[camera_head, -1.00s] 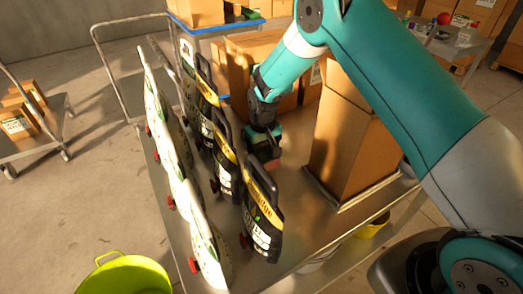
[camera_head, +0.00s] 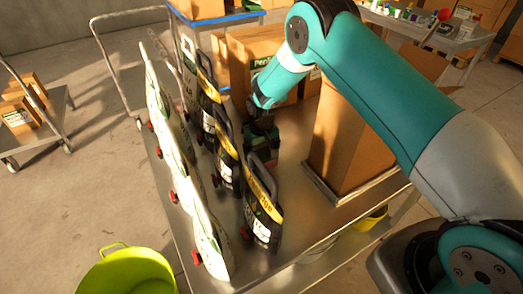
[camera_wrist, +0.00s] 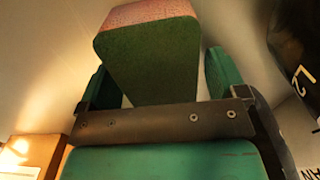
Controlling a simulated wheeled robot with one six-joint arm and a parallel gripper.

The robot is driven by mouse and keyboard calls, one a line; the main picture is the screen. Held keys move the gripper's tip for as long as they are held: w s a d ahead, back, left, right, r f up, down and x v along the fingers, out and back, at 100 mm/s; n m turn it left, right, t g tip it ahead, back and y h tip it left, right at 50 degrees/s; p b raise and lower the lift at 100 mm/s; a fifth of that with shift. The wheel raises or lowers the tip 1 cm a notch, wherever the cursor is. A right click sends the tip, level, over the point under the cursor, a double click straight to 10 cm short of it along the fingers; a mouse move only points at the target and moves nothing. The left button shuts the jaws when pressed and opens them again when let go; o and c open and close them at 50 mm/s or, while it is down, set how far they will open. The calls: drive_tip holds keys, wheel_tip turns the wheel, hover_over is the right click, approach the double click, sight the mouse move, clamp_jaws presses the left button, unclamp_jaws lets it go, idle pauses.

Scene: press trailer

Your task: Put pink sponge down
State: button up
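The pink sponge (camera_wrist: 148,55), a block with a dark green face and a pink face, shows in the wrist view between the two green fingers of my gripper (camera_wrist: 165,85). In the head view my gripper (camera_head: 262,150) points down low over the metal trailer bed (camera_head: 290,215), between the black bottles and the tall carton. The sponge is hard to make out there. Whether it rests flat on the bed cannot be told.
Black bottles (camera_head: 262,215) stand close left of the gripper, with white bottles (camera_head: 205,225) beyond them. A tall brown carton (camera_head: 350,140) stands to the right and another carton (camera_head: 265,60) behind. Bare bed lies between the bottles and the tall carton. A lime bucket (camera_head: 125,272) is at lower left.

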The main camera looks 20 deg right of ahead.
drive_tip(key=shift+r, duration=0.1)
drive_tip(key=shift+r+p, duration=0.25)
drive_tip(key=shift+p, duration=0.05)
drive_tip(key=shift+r+b, duration=0.3)
drive_tip(key=shift+b, duration=0.15)
drive_tip(key=s+a+r+n+b, duration=0.1)
drive_tip(key=s+r+b, duration=0.1)
drive_tip(key=r, duration=0.7)
drive_tip(key=s+a+r+b, duration=0.1)
drive_tip(key=s+r+b, duration=0.15)
drive_tip(key=r, duration=0.65)
drive_tip(key=s+a+r+n+y, duration=0.1)
drive_tip(key=s+r, duration=0.2)
drive_tip(key=s, duration=0.7)
drive_tip(key=s+r+n+y, duration=0.1)
drive_tip(key=s+r, duration=0.3)
drive_tip(key=s, duration=0.6)
drive_tip(key=s+a+r+n+y, duration=0.1)
drive_tip(key=s+r+y, duration=0.1)
drive_tip(key=s, duration=0.8)
drive_tip(key=shift+a+r+n+p, duration=0.3)
drive_tip(key=shift+r+n+p, duration=0.15)
drive_tip(key=shift+r, duration=0.4)
drive_tip(key=shift+s, duration=0.1)
